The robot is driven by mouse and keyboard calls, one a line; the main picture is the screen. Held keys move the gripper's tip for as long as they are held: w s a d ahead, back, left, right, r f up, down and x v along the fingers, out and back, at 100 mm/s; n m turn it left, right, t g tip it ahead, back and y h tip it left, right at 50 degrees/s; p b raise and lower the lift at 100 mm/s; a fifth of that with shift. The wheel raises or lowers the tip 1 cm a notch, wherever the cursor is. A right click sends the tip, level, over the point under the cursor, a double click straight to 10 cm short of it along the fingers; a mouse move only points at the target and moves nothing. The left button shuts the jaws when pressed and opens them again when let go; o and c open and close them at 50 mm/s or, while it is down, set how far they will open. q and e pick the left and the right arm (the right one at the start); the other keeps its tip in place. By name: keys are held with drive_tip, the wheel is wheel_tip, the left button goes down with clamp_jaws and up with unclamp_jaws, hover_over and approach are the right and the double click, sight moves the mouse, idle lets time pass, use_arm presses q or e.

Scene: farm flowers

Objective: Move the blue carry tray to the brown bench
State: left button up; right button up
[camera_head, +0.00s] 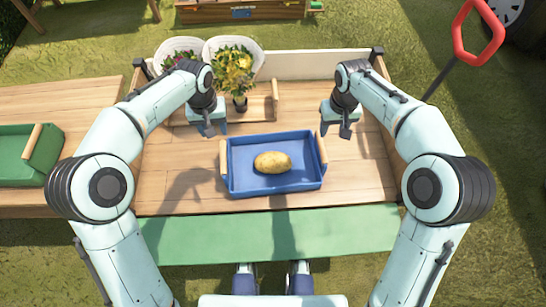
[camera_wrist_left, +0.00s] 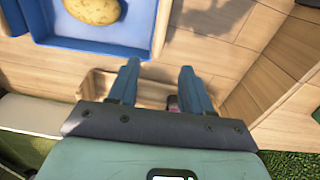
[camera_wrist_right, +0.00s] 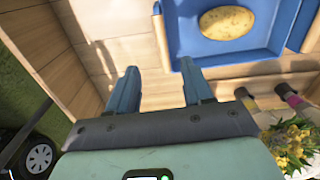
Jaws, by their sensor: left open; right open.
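The blue carry tray (camera_head: 290,186) lies on a wooden surface in the middle of the head view, with a potato (camera_head: 272,162) in it. It has a light wooden handle at its left end and another at its right end. My left gripper (camera_head: 212,131) is open and empty, behind and left of the tray. My right gripper (camera_head: 335,132) is open and empty, just behind the right handle and apart from it. The tray also shows in the left wrist view (camera_wrist_left: 90,38) and right wrist view (camera_wrist_right: 225,52). A brown wooden bench (camera_head: 70,103) stands at the left.
A green tray (camera_head: 22,160) with a wooden handle occupies the left bench's front part; its back part is clear. Flower bouquets (camera_head: 235,75) and a small wooden tray (camera_head: 262,110) sit behind the blue tray. A red-handled pole (camera_head: 461,40) stands at the right. A green plank (camera_head: 270,235) runs in front.

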use_arm(q)
drive_tip(key=b, duration=0.3)
hover_over(223, 153)
wheel_tip(223, 153, down, 4)
drive_tip(key=f, duration=0.1)
use_arm(e)
hover_over(324, 153)
wheel_tip(324, 153, down, 4)
drive_tip(key=f, duration=0.1)
use_arm(q)
drive_tip(key=shift+r+p, duration=0.3)
drive_tip(key=shift+r, duration=0.05)
use_arm(e)
drive_tip(key=shift+s+r, duration=0.1)
drive_tip(key=shift+r, duration=0.25)
use_arm(q)
drive_tip(key=shift+s, duration=0.1)
wheel_tip(324, 153, down, 13)
drive_tip(key=shift+f, duration=0.15)
use_arm(e)
wheel_tip(324, 153, down, 13)
drive_tip(key=shift+f, duration=0.15)
use_arm(q)
clamp_jaws()
use_arm(e)
clamp_jaws()
